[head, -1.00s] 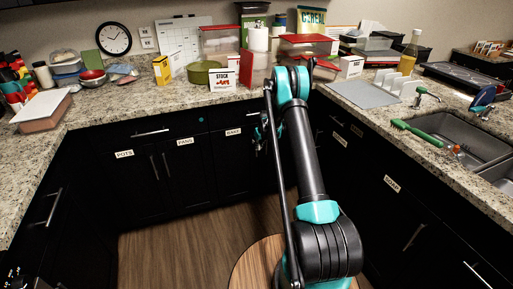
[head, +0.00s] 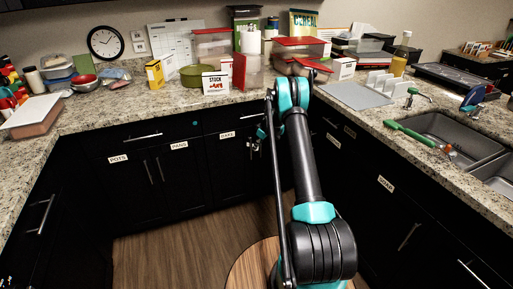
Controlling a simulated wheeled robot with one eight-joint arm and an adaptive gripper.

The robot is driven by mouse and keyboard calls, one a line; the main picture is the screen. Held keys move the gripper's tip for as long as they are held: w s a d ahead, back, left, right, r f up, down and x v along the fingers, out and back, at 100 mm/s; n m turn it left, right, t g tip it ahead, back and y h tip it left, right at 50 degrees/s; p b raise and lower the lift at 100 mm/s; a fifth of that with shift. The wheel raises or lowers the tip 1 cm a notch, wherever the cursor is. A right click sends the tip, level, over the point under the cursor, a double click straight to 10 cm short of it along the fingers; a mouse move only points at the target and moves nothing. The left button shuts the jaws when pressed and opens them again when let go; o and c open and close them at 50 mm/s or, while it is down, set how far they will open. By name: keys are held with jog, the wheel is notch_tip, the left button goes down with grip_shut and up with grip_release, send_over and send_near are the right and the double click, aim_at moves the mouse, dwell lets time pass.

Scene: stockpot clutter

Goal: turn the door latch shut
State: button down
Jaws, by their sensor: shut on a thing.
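My gripper (head: 257,144) is at the front of the dark cabinet door (head: 229,165) marked BAKE, near the inner corner of the counter. It is partly behind my arm and small in the head view. Its fingers are closed at the door's right side, at the latch. The latch itself is hidden by the fingers, so I cannot tell its angle. The door looks flush with the cabinet front.
Dark doors marked POTS (head: 119,159) and PANS (head: 179,146) stand to the left. The granite counter above holds a green pot (head: 197,76), red-lidded boxes and other clutter. A sink (head: 445,130) is at the right. The wooden floor (head: 185,245) is clear.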

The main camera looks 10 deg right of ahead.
jog(key=c, duration=1.5)
grip_release()
jog(key=shift+d+r, duration=0.1)
jog(key=shift+r, duration=0.05)
jog(key=shift+v, duration=3.9)
jog(key=shift+c, duration=0.3)
